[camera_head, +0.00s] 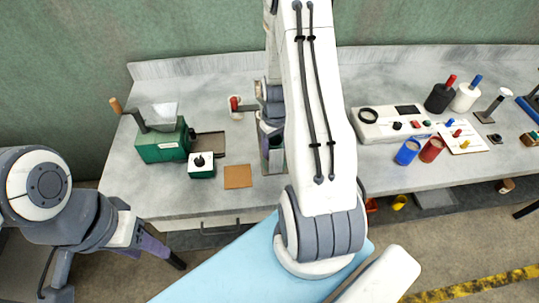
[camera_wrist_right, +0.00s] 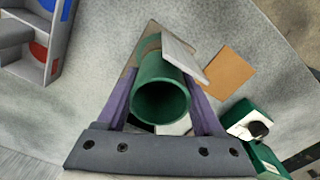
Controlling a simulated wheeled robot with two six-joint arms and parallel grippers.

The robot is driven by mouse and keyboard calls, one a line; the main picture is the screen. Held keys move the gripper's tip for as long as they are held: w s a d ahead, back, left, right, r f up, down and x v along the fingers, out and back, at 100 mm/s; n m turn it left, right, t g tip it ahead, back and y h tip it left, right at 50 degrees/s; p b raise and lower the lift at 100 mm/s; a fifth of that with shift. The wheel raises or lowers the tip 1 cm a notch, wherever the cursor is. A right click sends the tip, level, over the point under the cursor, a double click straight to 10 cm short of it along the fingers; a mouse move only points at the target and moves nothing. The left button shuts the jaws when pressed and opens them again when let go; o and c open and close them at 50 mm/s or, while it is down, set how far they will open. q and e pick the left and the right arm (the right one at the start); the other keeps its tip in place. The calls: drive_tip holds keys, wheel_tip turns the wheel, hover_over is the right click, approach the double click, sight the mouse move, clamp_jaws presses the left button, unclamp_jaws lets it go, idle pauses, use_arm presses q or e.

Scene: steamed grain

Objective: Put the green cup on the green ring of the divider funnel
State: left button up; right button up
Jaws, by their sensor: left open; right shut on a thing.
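The green cup (camera_wrist_right: 160,98) sits between the purple fingers of my right gripper (camera_wrist_right: 163,85), which is shut on it; its open round mouth faces the camera. In the head view my right arm covers much of the middle, and the cup is not clearly seen there. A grey upright piece with a blue and a red round part (camera_wrist_right: 42,40) stands at the top left of the right wrist view, apart from the cup. My left gripper (camera_head: 164,252) is open and empty, low in front of the table.
A green grinder (camera_head: 160,146), a small green box with a black knob (camera_head: 202,171) and a brown square (camera_head: 237,177) lie on the left of the table. A white control panel (camera_head: 385,124), a blue cup (camera_head: 407,153) and a red cup (camera_head: 431,150) stand right of my arm.

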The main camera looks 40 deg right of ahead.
drive_tip(key=shift+f+b, duration=0.9)
drive_tip(key=shift+f, duration=0.65)
drive_tip(key=shift+f, duration=0.2)
drive_tip(key=o, duration=1.4)
drive_tip(key=shift+c, duration=0.2)
drive_tip(key=shift+r, duration=0.1)
drive_tip(key=shift+r, duration=0.25)
drive_tip(key=shift+w+r, duration=0.1)
drive_tip(key=shift+r, duration=0.2)
wheel_tip(320, 180, up, 11)
drive_tip(key=b, duration=0.1)
drive_tip(key=shift+b, duration=0.35)
